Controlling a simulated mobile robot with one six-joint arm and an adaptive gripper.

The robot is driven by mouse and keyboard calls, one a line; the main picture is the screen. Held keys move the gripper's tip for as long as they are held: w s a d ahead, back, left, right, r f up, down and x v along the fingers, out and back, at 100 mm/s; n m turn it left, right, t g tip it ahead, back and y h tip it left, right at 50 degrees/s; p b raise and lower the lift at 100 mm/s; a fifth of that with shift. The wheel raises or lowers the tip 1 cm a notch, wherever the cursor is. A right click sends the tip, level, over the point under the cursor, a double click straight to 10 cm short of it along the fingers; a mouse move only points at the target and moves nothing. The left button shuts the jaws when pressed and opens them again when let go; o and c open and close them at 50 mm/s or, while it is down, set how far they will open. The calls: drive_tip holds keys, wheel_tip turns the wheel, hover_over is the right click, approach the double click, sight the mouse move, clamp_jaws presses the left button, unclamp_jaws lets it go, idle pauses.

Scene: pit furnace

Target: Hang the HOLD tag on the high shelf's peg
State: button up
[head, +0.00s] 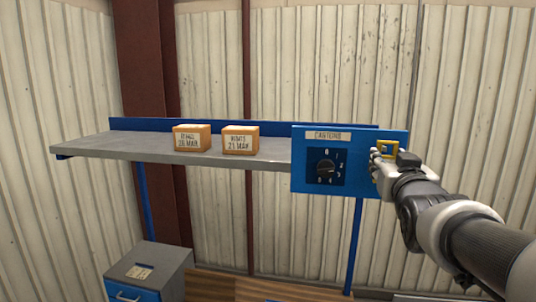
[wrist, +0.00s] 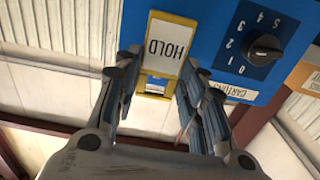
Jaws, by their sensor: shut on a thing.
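The HOLD tag (wrist: 172,45) is a white plate with a yellow border and a yellow open frame at one end. In the wrist view it lies between the fingers of my gripper (wrist: 161,78), which is shut on it. In the head view the tag's yellow frame (head: 390,149) shows at the right end of the blue panel (head: 303,178), with my gripper (head: 384,164) at it. The peg is not clearly visible, and I cannot tell whether the frame is around it. The high shelf (head: 110,148) is grey with a blue back edge.
The blue panel carries a black dial (head: 326,168) and a CARTONS label (head: 328,135). Two date-marked boxes (head: 191,138) (head: 240,140) stand on the shelf left of the panel. A grey cabinet (head: 150,266) stands below left. A corrugated wall is behind.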

drive_tip(key=shift+p+x, duration=0.65)
drive_tip(key=shift+x, duration=0.65)
drive_tip(key=shift+w+d+f+b, duration=0.2)
drive_tip(key=shift+w+f+b, duration=0.5)
drive_tip(key=shift+b, duration=0.3)
drive_tip(key=shift+r, duration=0.1)
drive_tip(key=o, duration=0.9)
drive_tip(key=shift+o, duration=0.2)
